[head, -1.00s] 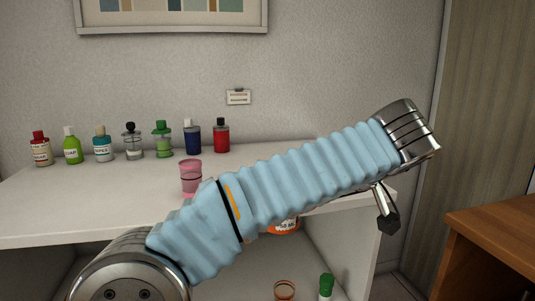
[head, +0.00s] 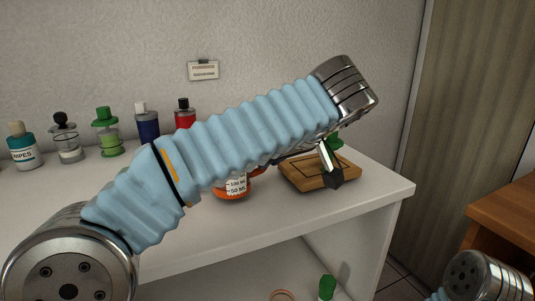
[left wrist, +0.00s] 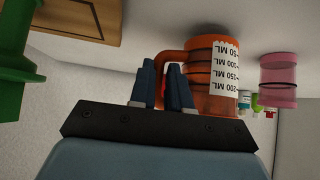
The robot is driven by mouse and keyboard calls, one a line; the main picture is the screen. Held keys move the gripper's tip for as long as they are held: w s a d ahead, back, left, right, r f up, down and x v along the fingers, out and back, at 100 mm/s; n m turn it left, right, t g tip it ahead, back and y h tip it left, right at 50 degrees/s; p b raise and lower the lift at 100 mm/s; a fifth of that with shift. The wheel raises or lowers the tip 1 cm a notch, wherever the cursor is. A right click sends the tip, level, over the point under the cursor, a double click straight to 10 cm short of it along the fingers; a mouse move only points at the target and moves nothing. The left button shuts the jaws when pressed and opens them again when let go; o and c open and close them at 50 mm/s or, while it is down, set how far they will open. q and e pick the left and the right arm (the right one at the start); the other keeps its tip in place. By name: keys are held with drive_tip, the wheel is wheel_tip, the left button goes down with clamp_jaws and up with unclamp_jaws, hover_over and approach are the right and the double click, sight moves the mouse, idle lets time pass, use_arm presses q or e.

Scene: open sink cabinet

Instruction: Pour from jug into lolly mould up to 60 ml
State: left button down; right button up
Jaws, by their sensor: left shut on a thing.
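An orange jug (head: 232,190) with white ml labels shows under my left forearm, which hides its upper part. In the left wrist view the jug (left wrist: 203,80) appears upside down, with its handle between my left fingers (left wrist: 167,75). My left gripper is shut on that handle. Whether the jug's base touches the counter I cannot tell. A pink translucent vessel with a dark band (left wrist: 279,82), perhaps the lolly mould, stands a little apart beside the jug. It is hidden behind my arm in the head view. My right arm shows at lower right; its gripper is out of view.
A wooden board (head: 310,178) with a green-topped thing (head: 335,142) lies right of the jug on the white counter (head: 345,215). Several bottles stand along the wall, including a blue one (head: 147,125). A green-capped bottle (head: 327,288) stands on the lower shelf.

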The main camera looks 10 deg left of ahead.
use_arm(q)
drive_tip(key=shift+s+d, duration=0.2)
drive_tip(key=shift+s, duration=0.05)
drive_tip(key=shift+a+r, duration=0.1)
idle(0.3)
drive_tip(key=s+a+r+n+t+h, duration=0.3)
drive_tip(key=s+a+r+h, duration=0.1)
drive_tip(key=a+r+h, duration=0.1)
drive_tip(key=shift+a+r+n+t, duration=0.35)
drive_tip(key=shift+a+r, duration=0.35)
drive_tip(key=shift+r, duration=0.65)
drive_tip(key=shift+s+a+r+n+t+h, duration=0.25)
drive_tip(key=shift+a+r+n+t+h, duration=0.1)
drive_tip(key=shift+r+h, duration=0.15)
drive_tip(key=shift+s+a+r+n+t+h, duration=0.2)
drive_tip(key=shift+a+r+t+h, duration=0.2)
drive_tip(key=shift+r, duration=0.2)
drive_tip(key=shift+s+a+r+n+t+h, duration=0.3)
drive_tip(key=shift+a+r+h, duration=0.1)
drive_tip(key=shift+r, duration=0.15)
idle(3.8)
